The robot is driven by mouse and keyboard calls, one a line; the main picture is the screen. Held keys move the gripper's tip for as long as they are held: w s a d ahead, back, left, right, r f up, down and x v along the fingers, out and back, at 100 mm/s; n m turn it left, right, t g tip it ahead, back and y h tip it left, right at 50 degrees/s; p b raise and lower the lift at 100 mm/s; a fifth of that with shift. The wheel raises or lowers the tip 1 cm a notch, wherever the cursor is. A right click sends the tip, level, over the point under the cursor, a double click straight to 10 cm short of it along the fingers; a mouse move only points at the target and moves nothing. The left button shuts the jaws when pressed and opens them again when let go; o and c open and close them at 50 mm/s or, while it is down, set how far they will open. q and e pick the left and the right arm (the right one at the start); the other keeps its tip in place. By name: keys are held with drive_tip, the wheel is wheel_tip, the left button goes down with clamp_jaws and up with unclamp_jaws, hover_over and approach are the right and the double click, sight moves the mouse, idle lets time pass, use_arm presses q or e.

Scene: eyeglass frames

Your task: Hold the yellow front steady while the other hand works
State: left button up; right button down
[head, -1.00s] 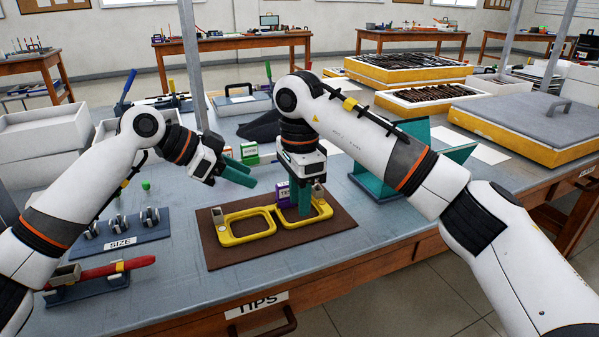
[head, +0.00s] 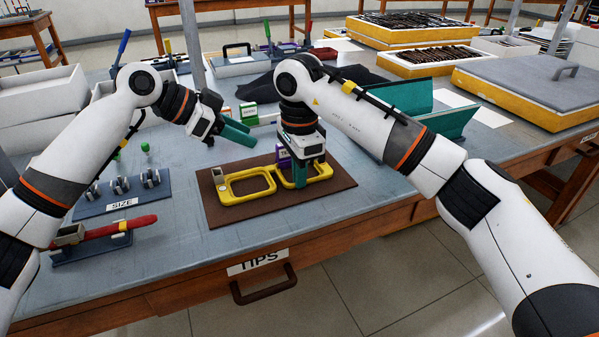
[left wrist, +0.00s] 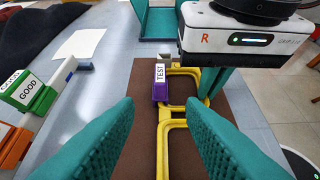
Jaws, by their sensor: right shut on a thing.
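The yellow front (head: 246,197), with two rounded rims, lies flat on a brown mat (head: 230,219). It also shows between my fingers in the left wrist view (left wrist: 174,123). My right gripper (head: 300,178) points down at the front's right rim and is shut on it; its fingers hide part of that rim. My left gripper (head: 238,134) is open and empty, above and behind the front's left half, apart from it. In the left wrist view its two teal fingers stand wide apart.
A purple TEST block (left wrist: 160,82) stands by the front's far side. A green GOOD block (left wrist: 28,92) is beyond the mat. A SIZE rack (head: 122,192) and a red tool on a stand (head: 98,233) are at left. A teal folded holder (head: 428,110) is at right.

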sight(276, 146)
use_arm(q)
drive_tip(key=shift+c, duration=0.6)
drive_tip(key=shift+d+r, duration=0.1)
drive_tip(key=shift+c, duration=0.4)
drive_tip(key=shift+w+d+r+g+y, duration=0.15)
drive_tip(key=shift+w+d+g+y, duration=0.05)
drive_tip(key=shift+d+y, duration=0.35)
drive_tip(key=shift+w+d+r+g+y, duration=0.15)
drive_tip(key=shift+w+d+g+y, duration=0.05)
drive_tip(key=shift+d+y, duration=0.35)
drive_tip(key=shift+x, duration=3.85)
clamp_jaws()
